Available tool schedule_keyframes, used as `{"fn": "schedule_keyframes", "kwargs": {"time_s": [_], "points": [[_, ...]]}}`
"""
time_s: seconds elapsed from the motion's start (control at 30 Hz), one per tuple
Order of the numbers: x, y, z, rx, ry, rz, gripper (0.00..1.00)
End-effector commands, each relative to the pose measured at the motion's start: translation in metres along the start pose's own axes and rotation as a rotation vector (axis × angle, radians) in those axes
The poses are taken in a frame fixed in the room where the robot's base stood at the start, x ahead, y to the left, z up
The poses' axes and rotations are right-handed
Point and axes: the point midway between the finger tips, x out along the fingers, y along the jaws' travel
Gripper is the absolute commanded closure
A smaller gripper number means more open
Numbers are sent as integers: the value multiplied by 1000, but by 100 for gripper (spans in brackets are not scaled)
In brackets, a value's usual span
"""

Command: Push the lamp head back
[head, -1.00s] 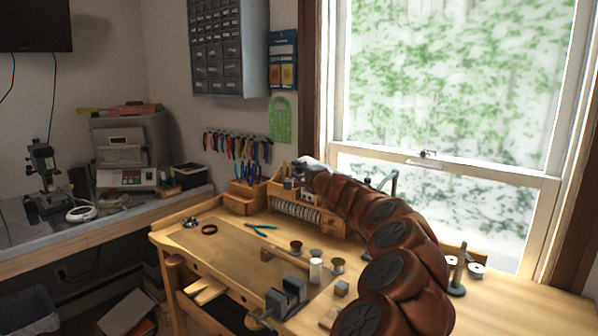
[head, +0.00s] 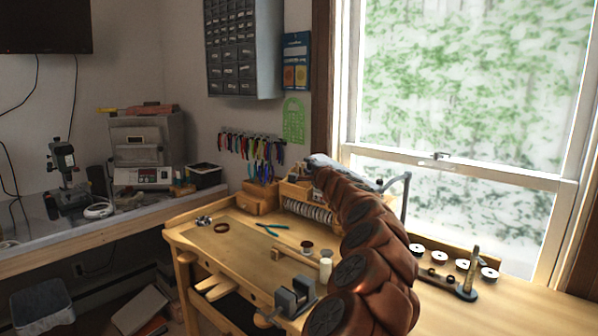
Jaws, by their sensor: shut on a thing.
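The desk lamp's thin grey arm (head: 405,190) rises at the back of the workbench, in front of the window, and bends left behind my arm. Its head is mostly hidden behind my brown arm links, so its tilt cannot be read. My gripper (head: 317,161) is small and grey at the far end of my arm, above the wooden organiser at the bench's back. It is shut on the lamp head; the fingers and the point of contact are too small and covered to make out.
The workbench (head: 235,250) carries pliers (head: 268,230), a dark ring (head: 221,228), a small vise (head: 294,297) and spools. The wooden organiser (head: 295,190) is just below my gripper. A stand with white discs (head: 463,265) is to the right. The window (head: 460,100) is close behind.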

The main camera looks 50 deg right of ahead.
Motion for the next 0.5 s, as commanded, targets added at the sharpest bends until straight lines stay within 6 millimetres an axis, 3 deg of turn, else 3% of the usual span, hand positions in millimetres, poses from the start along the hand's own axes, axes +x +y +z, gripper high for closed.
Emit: {"fn": "schedule_keyframes", "kwargs": {"time_s": [0.5], "points": [[41,3,-29,-1,163,7,100]]}}
